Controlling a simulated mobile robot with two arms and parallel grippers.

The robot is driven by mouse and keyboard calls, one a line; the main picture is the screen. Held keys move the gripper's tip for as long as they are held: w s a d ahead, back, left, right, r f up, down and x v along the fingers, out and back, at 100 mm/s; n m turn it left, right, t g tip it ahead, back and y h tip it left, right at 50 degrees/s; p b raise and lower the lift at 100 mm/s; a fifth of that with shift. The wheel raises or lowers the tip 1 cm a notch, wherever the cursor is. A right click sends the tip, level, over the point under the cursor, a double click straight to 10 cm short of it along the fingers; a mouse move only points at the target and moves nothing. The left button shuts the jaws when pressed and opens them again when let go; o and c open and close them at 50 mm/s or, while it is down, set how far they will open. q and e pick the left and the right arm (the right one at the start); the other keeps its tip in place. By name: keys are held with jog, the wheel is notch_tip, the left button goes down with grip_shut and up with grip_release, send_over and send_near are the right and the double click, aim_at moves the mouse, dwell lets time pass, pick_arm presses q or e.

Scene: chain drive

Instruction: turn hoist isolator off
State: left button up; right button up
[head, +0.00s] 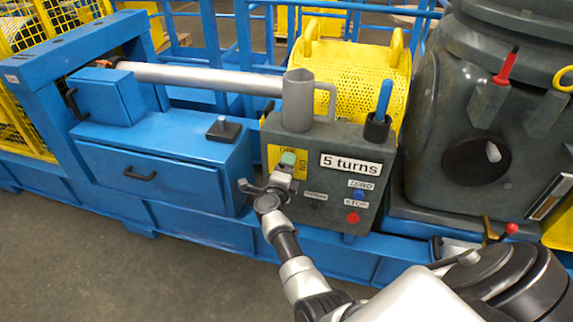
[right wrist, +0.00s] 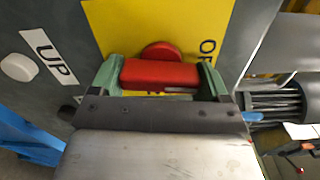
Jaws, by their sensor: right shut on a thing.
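The hoist isolator is a red bar handle (right wrist: 160,75) with a round red hub behind it, on a yellow plate (head: 273,155). The plate sits on the dark control box (head: 335,215). In the head view the plate reads OFF at the top and ON at the right. In the right wrist view the plate (right wrist: 105,15) shows only part of the OFF label. My right gripper (head: 287,160) is at the plate, its green fingers shut on the two ends of the handle. In the head view the gripper hides the handle, so its setting cannot be read there. My left gripper is out of view.
The box bears a "5 turns" sign (head: 350,164), a blue button (head: 358,195) and a red STOP button (head: 352,218). A grey mug (head: 298,100) and a cup with a blue-handled tool (head: 378,127) stand on top. A blue drawer cabinet (head: 150,185) is to the left.

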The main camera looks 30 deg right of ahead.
jog(key=shift+n+p, duration=0.35)
jog(key=shift+n, duration=0.55)
jog(key=o, duration=0.9)
